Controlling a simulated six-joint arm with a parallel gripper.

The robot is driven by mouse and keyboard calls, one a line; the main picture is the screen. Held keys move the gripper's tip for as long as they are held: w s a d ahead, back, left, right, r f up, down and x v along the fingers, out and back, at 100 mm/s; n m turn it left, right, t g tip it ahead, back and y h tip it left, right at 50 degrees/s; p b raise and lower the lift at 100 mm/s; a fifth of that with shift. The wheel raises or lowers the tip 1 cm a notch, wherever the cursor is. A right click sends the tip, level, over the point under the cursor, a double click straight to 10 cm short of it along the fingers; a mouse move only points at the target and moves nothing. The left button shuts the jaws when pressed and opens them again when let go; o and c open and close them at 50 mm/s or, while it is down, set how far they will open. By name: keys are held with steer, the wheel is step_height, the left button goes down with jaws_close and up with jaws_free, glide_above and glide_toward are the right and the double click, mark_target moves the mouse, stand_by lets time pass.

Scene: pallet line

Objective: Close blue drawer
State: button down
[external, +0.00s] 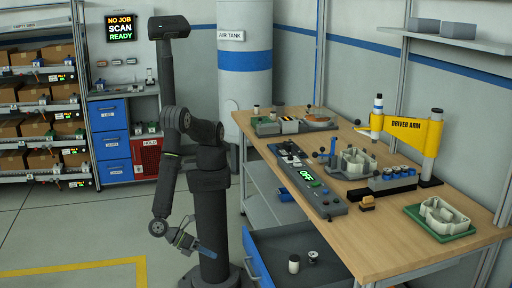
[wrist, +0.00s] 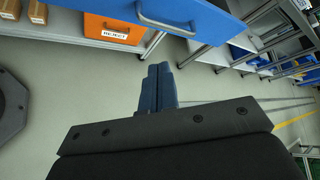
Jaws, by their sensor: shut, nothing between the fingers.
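The blue drawer (external: 253,256) under the workbench is pulled out, its blue front facing my arm. Its grey inside shows two small cylindrical parts (external: 294,264). In the wrist view the drawer front (wrist: 222,20) crosses the top, with a silver bar handle (wrist: 165,24). My gripper (external: 208,250) is low, left of the drawer front in the external view. Its blue fingers are together and empty, and they point toward the drawer in the wrist view (wrist: 157,72). A gap of floor shows between the fingertips and the handle.
The wooden bench top (external: 385,262) above the drawer carries fixtures, a control box (external: 315,190) and a yellow driver arm (external: 408,128). A bench leg stands near the drawer. A reject bin (wrist: 112,32) and shelves lie beyond. Floor on the left is clear.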

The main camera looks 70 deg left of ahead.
mark_target(307, 255)
steer(key=w+d+f+n+g, duration=0.1)
steer(key=w+n+g, duration=0.1)
steer(key=w+n, duration=0.2)
steer(key=w+d+f+n+g, duration=0.2)
steer(key=w+n, duration=0.3)
steer(key=n, duration=0.5)
steer(key=shift+w+f+n+g, duration=0.2)
steer(key=shift+n+g, duration=0.2)
steer(key=shift+g, duration=0.3)
steer(key=shift+w, duration=0.1)
steer(key=w, duration=2.8)
steer(key=shift+a+r, duration=0.1)
steer(key=shift+w, duration=0.1)
